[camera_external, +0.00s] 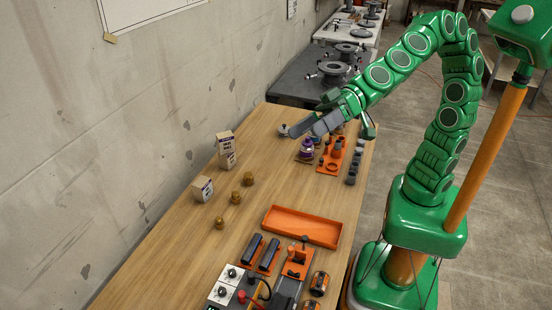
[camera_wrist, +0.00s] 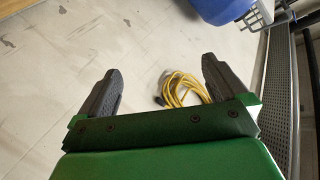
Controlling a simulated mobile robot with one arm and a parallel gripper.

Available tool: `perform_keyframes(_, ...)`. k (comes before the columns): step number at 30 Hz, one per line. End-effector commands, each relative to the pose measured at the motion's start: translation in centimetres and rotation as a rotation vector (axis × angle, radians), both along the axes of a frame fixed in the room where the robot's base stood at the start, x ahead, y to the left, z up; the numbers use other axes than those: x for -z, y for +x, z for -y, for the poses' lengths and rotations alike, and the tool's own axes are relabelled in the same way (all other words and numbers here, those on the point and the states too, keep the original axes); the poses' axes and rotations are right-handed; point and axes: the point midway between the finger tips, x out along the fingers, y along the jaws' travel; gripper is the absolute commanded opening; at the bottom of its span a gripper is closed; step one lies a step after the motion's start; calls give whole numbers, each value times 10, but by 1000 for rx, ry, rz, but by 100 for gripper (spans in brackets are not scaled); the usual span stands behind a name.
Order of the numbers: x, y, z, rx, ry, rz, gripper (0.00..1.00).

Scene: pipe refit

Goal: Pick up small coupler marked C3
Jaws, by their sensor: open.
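Several small grey couplers (camera_external: 352,168) stand in a row along the right edge of the wooden table in the external view. Their markings are too small to read, so I cannot tell which is C3. My gripper (camera_external: 316,125) is raised over the far part of the table, to the left of that row, with its dark fingers pointing left. In the wrist view my gripper (camera_wrist: 162,78) has its two fingers wide apart with nothing between them. No coupler shows in the wrist view.
An orange tray (camera_external: 302,226) lies empty mid-table. Brass fittings (camera_external: 248,179) and small boxes (camera_external: 202,190) stand at left. An orange stand (camera_external: 331,158) is beside the couplers. The wrist view shows floor, a yellow cable (camera_wrist: 182,90) and a blue object (camera_wrist: 222,8).

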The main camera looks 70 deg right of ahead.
Motion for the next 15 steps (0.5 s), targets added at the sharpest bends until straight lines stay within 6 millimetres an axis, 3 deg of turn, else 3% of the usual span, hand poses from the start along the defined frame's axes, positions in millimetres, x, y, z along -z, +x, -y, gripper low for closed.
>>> perform_keyframes(8, -3, 5, -39, 113, 82, -11, 100)
perform_keyframes(15, 14, 4, -60, 236, 86, -37, 100)
